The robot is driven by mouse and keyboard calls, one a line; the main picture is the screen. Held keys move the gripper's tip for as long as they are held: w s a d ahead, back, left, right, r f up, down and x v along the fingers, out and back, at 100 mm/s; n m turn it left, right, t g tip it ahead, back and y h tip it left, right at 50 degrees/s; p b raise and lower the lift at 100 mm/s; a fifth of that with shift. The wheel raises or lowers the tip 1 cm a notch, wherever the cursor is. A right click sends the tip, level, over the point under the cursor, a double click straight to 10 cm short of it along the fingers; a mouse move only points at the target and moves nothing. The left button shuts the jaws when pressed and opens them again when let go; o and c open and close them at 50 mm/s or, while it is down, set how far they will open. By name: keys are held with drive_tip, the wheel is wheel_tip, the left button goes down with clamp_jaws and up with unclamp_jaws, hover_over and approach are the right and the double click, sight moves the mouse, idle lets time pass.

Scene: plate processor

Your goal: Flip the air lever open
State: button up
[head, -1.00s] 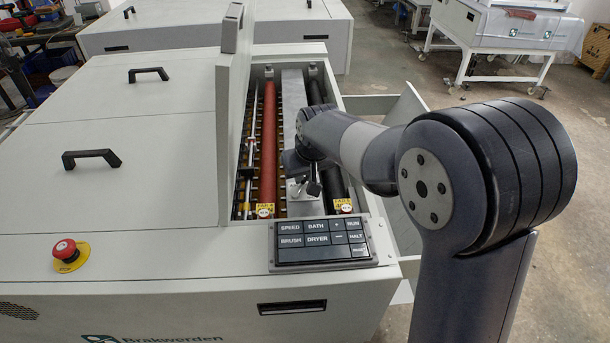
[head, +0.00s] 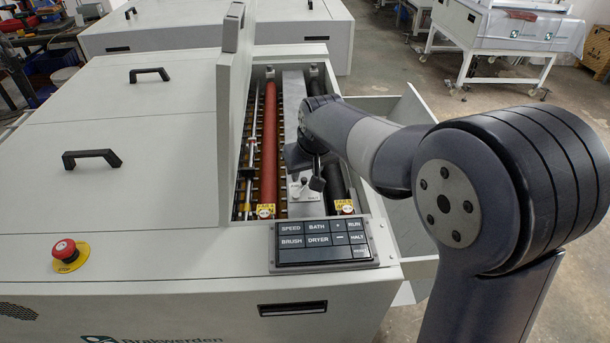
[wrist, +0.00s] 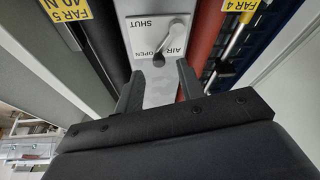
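The air lever sits on a pale plate (wrist: 143,33) marked AIR, OPEN and SHUT, between the rollers of the open machine. In the wrist view, a dark knob (wrist: 158,60) shows just past my fingertips, close to the lettering. I cannot tell clearly which mark the lever points at. My gripper (wrist: 159,78) is open and empty. Its two fingers are spread either side of the plate's middle, with the knob near the gap between the tips. In the head view, the plate (head: 303,190) is partly hidden by my wrist and gripper.
A red roller (head: 268,145) runs left of the plate and a dark roller (head: 336,185) right of it. The raised cover (head: 232,130) stands on the left. A button panel (head: 322,242) and a red emergency stop (head: 66,250) are at the front.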

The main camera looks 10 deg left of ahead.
sight(300, 188)
drive_tip(key=v, duration=0.8)
drive_tip(key=shift+b, duration=0.45)
drive_tip(key=p+x, duration=0.1)
drive_tip(key=x, duration=0.9)
drive_tip(key=shift+f+p, duration=0.15)
drive_tip(key=shift+p, duration=0.2)
drive_tip(key=shift+w+f, duration=0.1)
drive_tip(key=shift+w, duration=0.05)
drive_tip(key=shift+d+m, duration=0.1)
drive_tip(key=shift+m, duration=0.2)
